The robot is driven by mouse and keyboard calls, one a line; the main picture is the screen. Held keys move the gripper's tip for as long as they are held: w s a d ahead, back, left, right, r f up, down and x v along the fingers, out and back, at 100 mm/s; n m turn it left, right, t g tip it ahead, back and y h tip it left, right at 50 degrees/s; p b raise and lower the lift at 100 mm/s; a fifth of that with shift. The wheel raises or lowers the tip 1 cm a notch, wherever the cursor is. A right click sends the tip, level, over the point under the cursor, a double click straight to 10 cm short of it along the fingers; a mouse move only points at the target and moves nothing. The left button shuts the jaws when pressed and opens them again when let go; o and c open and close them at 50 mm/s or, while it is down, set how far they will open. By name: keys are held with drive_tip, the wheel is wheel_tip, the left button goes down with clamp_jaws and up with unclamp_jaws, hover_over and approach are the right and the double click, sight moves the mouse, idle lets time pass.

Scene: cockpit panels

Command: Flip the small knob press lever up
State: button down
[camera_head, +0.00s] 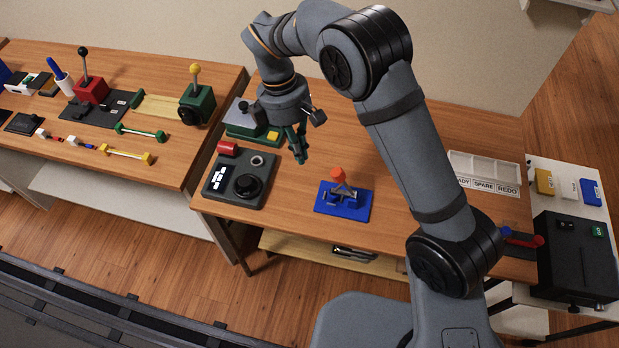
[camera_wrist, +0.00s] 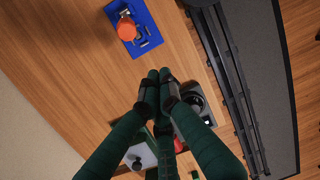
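A small lever with an orange-red knob (camera_head: 338,174) stands on a blue base plate (camera_head: 327,206) near the front of the middle table. I take this to be the knob press lever. In the wrist view its orange knob (camera_wrist: 126,29) and blue base (camera_wrist: 112,10) are at the top, beyond my fingertips. My gripper (camera_head: 301,160) hangs above the table, to the left of the lever and apart from it. In the wrist view the dark green fingertips (camera_wrist: 160,74) are together with nothing visible between them. The lever's exact tilt is hard to tell.
A dark panel with a round black knob (camera_head: 247,186) and a red cylinder (camera_head: 228,148) lies left of the lever. A green box with a yellow button (camera_head: 272,135) is behind it. A labelled white tray (camera_head: 486,168) stands at right. Bare wood surrounds the blue base.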

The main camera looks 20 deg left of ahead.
drive_tip(key=d+f+p, duration=0.4)
drive_tip(key=d+f, duration=0.1)
drive_tip(key=f, duration=0.3)
drive_tip(key=shift+w+d, duration=0.15)
idle(0.5)
drive_tip(key=shift+r, duration=0.15)
